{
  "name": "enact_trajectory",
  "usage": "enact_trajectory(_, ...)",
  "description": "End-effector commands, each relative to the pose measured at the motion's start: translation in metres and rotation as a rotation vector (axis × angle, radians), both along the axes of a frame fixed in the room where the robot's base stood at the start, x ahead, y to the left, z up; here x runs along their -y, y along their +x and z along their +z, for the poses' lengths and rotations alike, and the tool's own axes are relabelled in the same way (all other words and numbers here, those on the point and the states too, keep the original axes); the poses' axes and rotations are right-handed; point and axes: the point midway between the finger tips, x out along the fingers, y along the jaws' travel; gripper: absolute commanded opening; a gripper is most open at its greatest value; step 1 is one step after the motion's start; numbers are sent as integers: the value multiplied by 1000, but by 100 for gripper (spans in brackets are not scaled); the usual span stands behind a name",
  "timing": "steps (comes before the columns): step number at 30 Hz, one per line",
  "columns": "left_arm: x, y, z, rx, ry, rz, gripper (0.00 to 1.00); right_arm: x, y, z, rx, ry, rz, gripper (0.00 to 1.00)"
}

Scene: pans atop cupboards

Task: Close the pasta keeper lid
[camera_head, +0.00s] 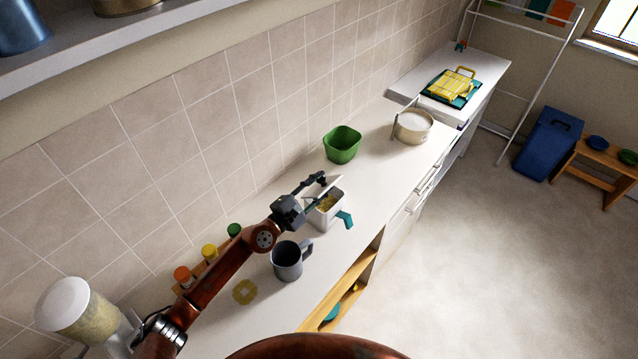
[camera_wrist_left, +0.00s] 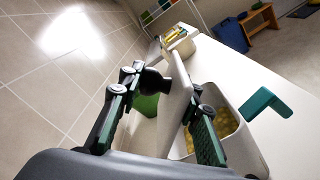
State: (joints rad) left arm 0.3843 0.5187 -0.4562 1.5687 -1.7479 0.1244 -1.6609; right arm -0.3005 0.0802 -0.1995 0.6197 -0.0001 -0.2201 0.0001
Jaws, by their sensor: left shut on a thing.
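The pasta keeper (camera_head: 325,217) is a white box standing on the counter, with yellow pasta inside and a teal latch (camera_head: 345,219) sticking out at its front. Its white lid (camera_wrist_left: 178,95) is raised and steeply tilted, so the box is open. My left gripper (camera_head: 317,188) is at the lid above the back of the box. In the left wrist view its fingers (camera_wrist_left: 160,122) are on either side of the lid, shut on it. The fingers hide part of the box there. My right gripper is not in view.
A grey mug (camera_head: 287,262) stands close in front of my left arm. A green bowl (camera_head: 342,145) and a pot (camera_head: 413,128) stand farther along the counter. Spice jars (camera_head: 209,252) stand by the tiled wall. A shelf (camera_head: 90,45) hangs above.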

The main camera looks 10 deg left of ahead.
Motion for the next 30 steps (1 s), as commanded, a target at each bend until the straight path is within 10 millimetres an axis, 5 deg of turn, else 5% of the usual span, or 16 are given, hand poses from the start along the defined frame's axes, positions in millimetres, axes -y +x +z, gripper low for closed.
enact_trajectory(11, 0, 0, 2, 6, 3, 0, 0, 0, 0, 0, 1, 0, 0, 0)
enact_trajectory(12, 0, 0, 2, 6, 2, 0, 34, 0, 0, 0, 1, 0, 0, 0)
enact_trajectory(16, 0, 0, 2, 5, 2, 1, 42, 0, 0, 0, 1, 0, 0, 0)
enact_trajectory(30, 2, -1, 12, 8, -2, -6, 44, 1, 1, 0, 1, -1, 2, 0)
